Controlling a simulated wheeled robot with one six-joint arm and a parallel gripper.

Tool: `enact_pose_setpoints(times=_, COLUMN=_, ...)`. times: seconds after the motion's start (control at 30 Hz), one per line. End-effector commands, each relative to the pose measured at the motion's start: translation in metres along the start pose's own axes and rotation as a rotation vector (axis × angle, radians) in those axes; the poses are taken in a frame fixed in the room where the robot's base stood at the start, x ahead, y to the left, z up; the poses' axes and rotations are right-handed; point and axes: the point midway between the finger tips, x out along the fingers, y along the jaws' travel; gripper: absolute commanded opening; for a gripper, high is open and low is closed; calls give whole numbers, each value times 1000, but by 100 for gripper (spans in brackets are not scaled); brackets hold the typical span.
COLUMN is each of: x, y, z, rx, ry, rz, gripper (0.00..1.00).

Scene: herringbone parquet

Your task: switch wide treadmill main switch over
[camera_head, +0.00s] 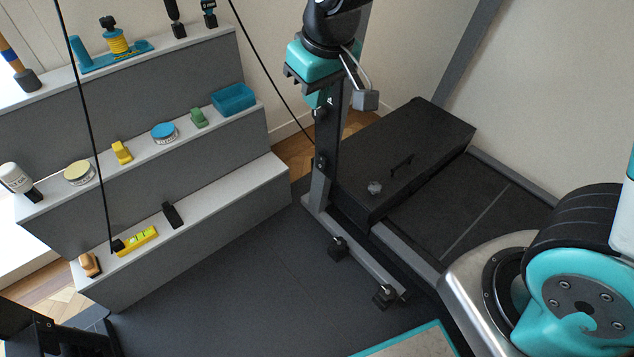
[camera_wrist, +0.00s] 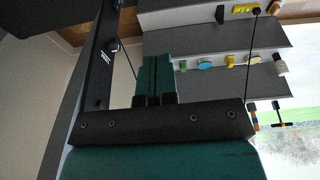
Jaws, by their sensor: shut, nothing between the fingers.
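The wide treadmill has a black motor cover (camera_head: 425,135) and a dark belt deck (camera_head: 480,210) in the head view. A small black handle-like piece (camera_head: 402,163) and a small grey knob (camera_head: 375,188) stand on the cover; I cannot tell which one is the main switch. My gripper (camera_head: 318,102) is above and left of the cover, in front of the dark upright (camera_head: 338,135). In the wrist view my gripper (camera_wrist: 156,62) has its teal fingers together and empty. The upright (camera_wrist: 97,75) is left of them there; the cover's switch parts are not visible.
A grey stepped shelf (camera_head: 190,215) with several small items stands at the left, also in the wrist view (camera_wrist: 220,40). Thin black cables hang in front of it and beside the upright. Dark mat floor (camera_head: 240,280) between shelf and treadmill is clear.

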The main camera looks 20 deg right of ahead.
Motion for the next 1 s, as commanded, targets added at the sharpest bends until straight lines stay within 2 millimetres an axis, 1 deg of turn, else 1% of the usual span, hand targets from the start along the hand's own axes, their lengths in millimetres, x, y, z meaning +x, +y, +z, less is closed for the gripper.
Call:
enact_pose_setpoints(times=0.03, x=40, y=4, z=-1, rx=6, ry=2, rz=26, gripper=0)
enact_pose_setpoints(times=0.07, x=54, y=7, z=-4, rx=11, ry=7, rz=44, gripper=0)
enact_pose_setpoints(times=0.1, x=72, y=11, z=-8, rx=17, ry=14, rz=67, gripper=0)
enact_pose_setpoints(times=0.17, x=100, y=16, z=-14, rx=24, ry=23, rz=102, gripper=0)
enact_pose_setpoints(times=0.2, x=119, y=20, z=-18, rx=29, ry=29, rz=126, gripper=0)
enact_pose_setpoints(times=0.27, x=146, y=26, z=-23, rx=35, ry=38, rz=162, gripper=0)
enact_pose_setpoints(times=0.3, x=165, y=30, z=-26, rx=39, ry=46, rz=186, gripper=0)
enact_pose_setpoints(times=0.37, x=193, y=35, z=-30, rx=42, ry=55, rz=223, gripper=0)
enact_pose_setpoints(times=0.4, x=211, y=38, z=-32, rx=44, ry=62, rz=247, gripper=0)
enact_pose_setpoints(times=0.5, x=253, y=46, z=-38, rx=48, ry=78, rz=305, gripper=0)
enact_pose_setpoints(times=0.6, x=286, y=52, z=-42, rx=49, ry=94, rz=355, gripper=0)
enact_pose_setpoints(times=0.7, x=308, y=56, z=-44, rx=48, ry=105, rz=392, gripper=0)
enact_pose_setpoints(times=0.8, x=321, y=60, z=-47, rx=48, ry=113, rz=416, gripper=0)
enact_pose_setpoints(times=0.9, x=326, y=61, z=-48, rx=48, ry=116, rz=429, gripper=0)
enact_pose_setpoints(times=1.0, x=326, y=62, z=-48, rx=48, ry=117, rz=432, gripper=0)
